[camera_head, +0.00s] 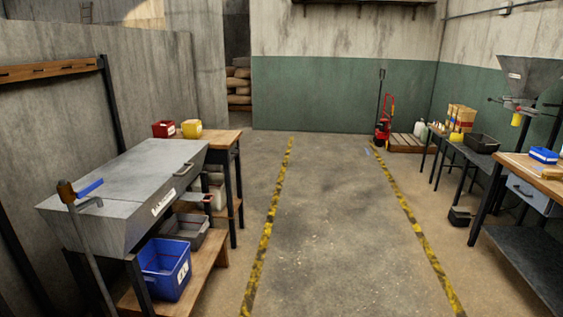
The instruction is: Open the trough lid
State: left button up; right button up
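The grey metal trough (110,231) stands on a dark-legged stand along the left wall, with a white label on its sloping front. Its flat lid (130,170) lies down over the top and looks shut. A handle (183,169) sits on the lid near its right end. A blue-handled item (89,187) lies on or over the lid's near left part. Neither of my grippers shows in this view.
A long-handled tool (80,235) leans at the trough's near end. Bins, including a blue one (165,268), sit below. Behind is a wooden table (222,138) with red and yellow bins. The floor (325,220) between the striped lines is clear. Benches stand right.

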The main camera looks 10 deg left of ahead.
aim_at(136, 174)
jog(key=z, duration=0.35)
jog(key=i, duration=1.55)
jog(key=u, duration=0.35)
jog(key=i, duration=1.3)
jog(key=u, duration=0.75)
